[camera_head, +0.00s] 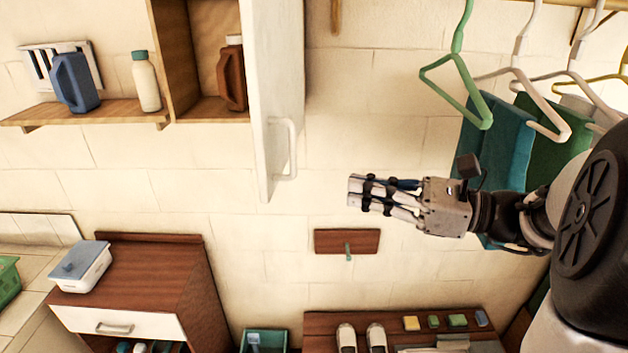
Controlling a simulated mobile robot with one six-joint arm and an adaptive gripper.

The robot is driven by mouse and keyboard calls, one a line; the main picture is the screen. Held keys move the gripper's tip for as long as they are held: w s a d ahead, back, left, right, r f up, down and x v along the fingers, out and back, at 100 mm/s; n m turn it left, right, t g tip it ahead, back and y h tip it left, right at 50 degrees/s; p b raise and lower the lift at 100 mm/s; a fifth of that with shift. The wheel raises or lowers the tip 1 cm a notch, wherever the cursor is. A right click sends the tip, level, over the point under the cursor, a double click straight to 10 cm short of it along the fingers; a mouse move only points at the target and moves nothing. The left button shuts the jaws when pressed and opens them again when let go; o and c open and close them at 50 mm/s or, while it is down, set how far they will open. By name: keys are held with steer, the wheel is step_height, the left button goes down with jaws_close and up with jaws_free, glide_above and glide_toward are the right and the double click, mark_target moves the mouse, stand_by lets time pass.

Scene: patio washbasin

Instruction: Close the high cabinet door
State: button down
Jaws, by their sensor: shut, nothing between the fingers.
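The high cabinet (177,60) is wooden and hangs on the wall at the upper left, with a brown jug (231,78) inside. Its white door (272,75) stands open, swung out at the cabinet's right side. A white bar handle (285,150) is on the door's right-facing side, near its lower end. My gripper (352,192) is shut and empty, to the right of the door and a little lower than the handle in the picture. Its fingers point left, and a gap shows between them and the door. The cabinet's top is out of view.
Hangers (463,75) with teal and green cloths (497,130) hang close to my arm at the upper right. A shelf (90,113) with bottles adjoins the cabinet on the left. A small wooden wall rack (347,241) is below my gripper. A brown cabinet (155,268) stands lower left.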

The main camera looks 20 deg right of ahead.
steer(key=x, duration=0.8)
steer(key=shift+a+p, duration=0.2)
steer(key=shift+p, duration=0.15)
